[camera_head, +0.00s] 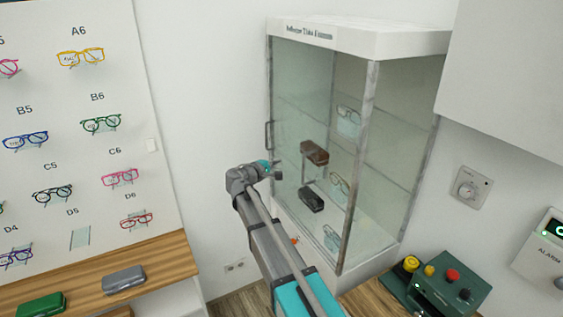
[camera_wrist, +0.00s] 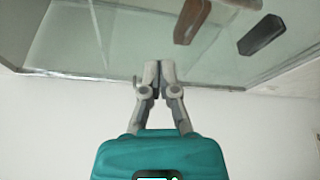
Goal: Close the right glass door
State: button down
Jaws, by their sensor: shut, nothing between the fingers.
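The glass cabinet (camera_head: 365,40) has a white top and glass panes framed by pale posts. A glass door pane (camera_head: 295,95) faces left of its front post, with a dark vertical handle (camera_head: 268,135) at its left edge. I cannot tell how far the door stands open. My gripper (camera_head: 275,168) is at the pane's left edge, a little below the handle. In the wrist view my gripper (camera_wrist: 159,66) has its fingers together and empty, with the tips over the lower edge of the glass (camera_wrist: 95,45). Whether they touch it is unclear.
Inside the cabinet are a brown case (camera_head: 314,151), a black case (camera_head: 312,199) and several glasses. A display wall of glasses (camera_head: 80,120) stands left, above a wooden counter (camera_head: 165,262). A green control box (camera_head: 450,290) is at lower right. White wall lies left of the cabinet.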

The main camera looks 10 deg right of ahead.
jog(key=r+x, duration=0.1)
jog(key=x, duration=0.8)
jog(key=s, duration=0.1)
jog(key=s+d, duration=0.1)
jog(key=s, duration=0.1)
jog(key=shift+s+d, duration=0.1)
jog(key=shift+d, duration=0.3)
